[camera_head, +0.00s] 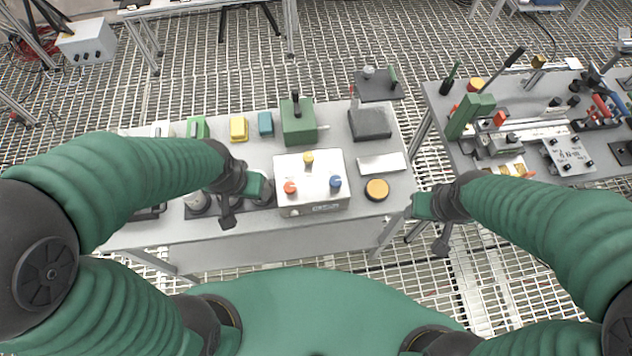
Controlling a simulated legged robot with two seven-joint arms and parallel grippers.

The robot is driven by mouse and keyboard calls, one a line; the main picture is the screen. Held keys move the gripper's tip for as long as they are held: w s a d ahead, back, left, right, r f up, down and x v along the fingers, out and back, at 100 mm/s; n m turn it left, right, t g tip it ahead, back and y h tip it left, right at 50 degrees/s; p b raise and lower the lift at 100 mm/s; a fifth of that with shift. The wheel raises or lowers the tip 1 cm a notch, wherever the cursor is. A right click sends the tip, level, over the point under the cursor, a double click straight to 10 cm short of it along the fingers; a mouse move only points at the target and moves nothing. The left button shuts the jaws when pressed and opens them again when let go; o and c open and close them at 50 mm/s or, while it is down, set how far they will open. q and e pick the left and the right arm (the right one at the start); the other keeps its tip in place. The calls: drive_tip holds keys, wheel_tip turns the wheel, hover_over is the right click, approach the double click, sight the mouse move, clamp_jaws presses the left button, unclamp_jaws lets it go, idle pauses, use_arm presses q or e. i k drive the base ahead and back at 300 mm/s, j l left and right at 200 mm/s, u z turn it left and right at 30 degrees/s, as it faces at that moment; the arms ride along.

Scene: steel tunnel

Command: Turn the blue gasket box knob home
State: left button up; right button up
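The gasket box (312,205) is a pale box with a label on its front face, standing at the front of the grey table. A blue knob (335,182) sits on the right of its top, with an orange-red knob (290,187) on the left and a yellow knob (308,157) at the back. My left gripper (245,196) hangs left of the box, apart from the blue knob. My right gripper (430,225) is past the table's right edge, right of the box. Neither visibly holds anything. Their finger gaps are too small to make out.
An orange round button (377,190) and a white plate (381,164) lie right of the box. A green block with a black handle (298,122) and a dark block (370,123) stand behind. A crowded second table (590,165) is at the right, across a gap.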

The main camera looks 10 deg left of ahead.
sight(334, 180)
drive_tip(key=k+l, duration=0.1)
drive_tip(key=l, duration=0.35)
drive_tip(key=k+l, duration=0.1)
drive_tip(key=l, duration=0.8)
drive_tip(key=k+l+u, duration=0.1)
drive_tip(key=l, duration=0.4)
drive_tip(key=k, duration=0.05)
